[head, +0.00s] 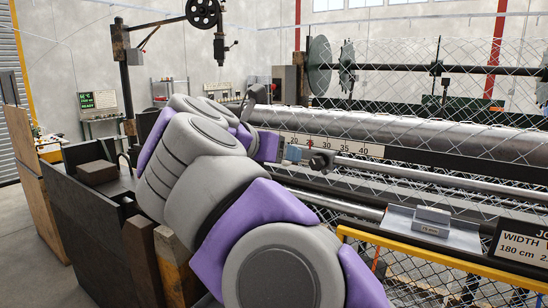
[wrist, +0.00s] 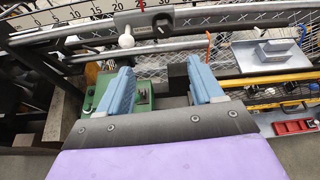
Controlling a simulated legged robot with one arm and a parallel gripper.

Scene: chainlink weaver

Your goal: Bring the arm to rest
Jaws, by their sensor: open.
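My arm reaches out from the lower middle of the head view towards the weaving machine. My gripper (wrist: 163,78) shows two blue fingers spread wide apart in the wrist view, with nothing between them. In the wrist view the slider (wrist: 143,22) with a white knob lies beyond the fingertips. A green machine part (wrist: 142,97) shows below and between the fingers.
The chainlink machine's long roller (head: 420,130) and mesh fill the right side. A grey plate with a block (head: 432,217) sits above a yellow rail (head: 420,255). A dark bin (head: 85,205) with wooden boards stands at left. A red tray (wrist: 295,127) lies at right.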

